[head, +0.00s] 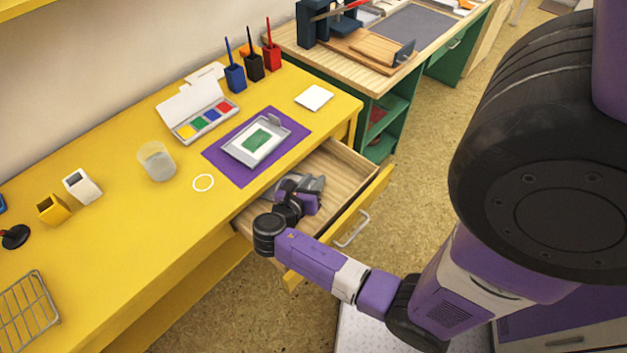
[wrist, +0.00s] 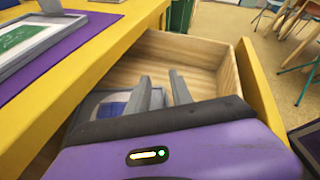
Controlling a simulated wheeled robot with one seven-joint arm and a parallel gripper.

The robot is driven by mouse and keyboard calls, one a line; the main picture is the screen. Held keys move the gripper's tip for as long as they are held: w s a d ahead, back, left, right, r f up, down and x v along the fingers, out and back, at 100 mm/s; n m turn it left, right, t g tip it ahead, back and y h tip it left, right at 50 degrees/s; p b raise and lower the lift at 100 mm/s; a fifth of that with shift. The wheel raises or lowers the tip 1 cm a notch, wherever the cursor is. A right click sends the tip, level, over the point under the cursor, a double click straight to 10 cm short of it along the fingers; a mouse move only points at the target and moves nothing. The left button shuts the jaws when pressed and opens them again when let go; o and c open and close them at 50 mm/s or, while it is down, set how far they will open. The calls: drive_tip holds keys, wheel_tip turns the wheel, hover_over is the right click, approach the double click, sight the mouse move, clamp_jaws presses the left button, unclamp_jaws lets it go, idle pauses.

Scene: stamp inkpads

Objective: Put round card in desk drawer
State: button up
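A thin white ring (head: 203,183) lies flat on the yellow desk (head: 110,235); its middle looks desk-yellow, and I cannot tell whether it is the round card or a marking. No other round card is plain to see. The desk drawer (head: 343,160) is pulled out, with a wooden inside and a yellow front; it also shows in the wrist view (wrist: 205,55). My gripper (head: 312,184) is over or inside the drawer. My gripper hides part of the drawer floor.
A grey-and-blue item (wrist: 112,107) shows beside the fingers, partly hidden. On the desk are a purple mat (head: 222,162) under a grey tray (head: 240,158), a paint box (head: 185,122), a clear cup (head: 156,163) and a white square (head: 314,97).

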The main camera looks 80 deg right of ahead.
drive_tip(key=shift+r, duration=0.15)
drive_tip(key=shift+w+a+r, duration=0.1)
drive_tip(key=shift+a+r, duration=0.05)
drive_tip(key=shift+a, duration=0.15)
drive_tip(key=v, duration=1.1)
drive_tip(key=shift+a+p, duration=0.15)
drive_tip(key=shift+p, duration=0.15)
drive_tip(key=shift+r, duration=0.15)
